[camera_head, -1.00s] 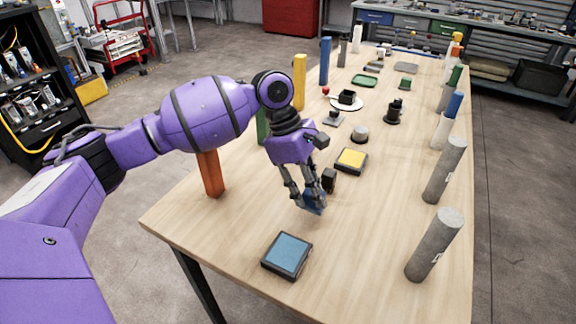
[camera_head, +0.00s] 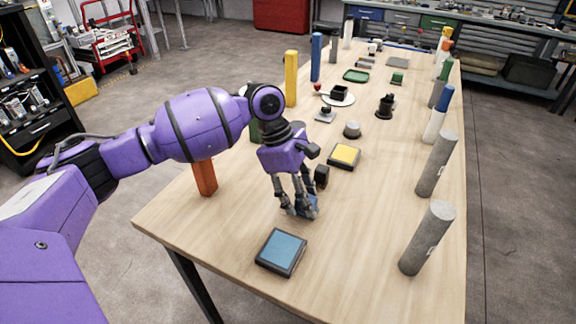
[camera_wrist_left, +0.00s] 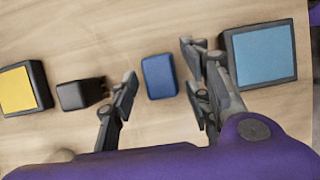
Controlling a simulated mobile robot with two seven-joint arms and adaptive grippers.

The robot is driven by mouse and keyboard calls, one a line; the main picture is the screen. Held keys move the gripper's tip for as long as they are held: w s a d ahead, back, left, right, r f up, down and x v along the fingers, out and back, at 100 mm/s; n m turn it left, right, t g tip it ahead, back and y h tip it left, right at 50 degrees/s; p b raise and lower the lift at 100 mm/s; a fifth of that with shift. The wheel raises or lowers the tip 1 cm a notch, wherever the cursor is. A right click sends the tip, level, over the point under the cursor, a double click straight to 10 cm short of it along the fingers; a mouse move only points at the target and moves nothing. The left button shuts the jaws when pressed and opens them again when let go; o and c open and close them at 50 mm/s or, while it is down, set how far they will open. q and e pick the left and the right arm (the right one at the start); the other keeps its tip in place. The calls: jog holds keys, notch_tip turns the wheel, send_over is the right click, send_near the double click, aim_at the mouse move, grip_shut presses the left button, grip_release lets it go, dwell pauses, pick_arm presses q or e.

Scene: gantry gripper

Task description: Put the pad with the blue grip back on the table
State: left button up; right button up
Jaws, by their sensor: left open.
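The pad with the blue grip shows as a small blue block (camera_wrist_left: 158,76) in the left wrist view, resting on the wooden table (camera_head: 370,240). In the head view the blue grip (camera_head: 309,203) is partly hidden by fingers. My left gripper (camera_head: 299,208) is open low over the table, with a finger on either side of the block. In the left wrist view the open fingers (camera_wrist_left: 161,66) stand apart from the block, with gaps on both sides. My right gripper is not in view.
A blue-topped square pad (camera_head: 281,251) lies near the front edge. A small black block (camera_head: 322,176) and a yellow-topped pad (camera_head: 344,156) sit just beyond my gripper. Grey cylinders (camera_head: 427,237) line the right side; an orange post (camera_head: 205,178) stands left.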

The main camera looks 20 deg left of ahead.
pick_arm(q)
jog(key=shift+r, duration=0.15)
jog(key=v, duration=1.2)
jog(key=shift+p, duration=0.45)
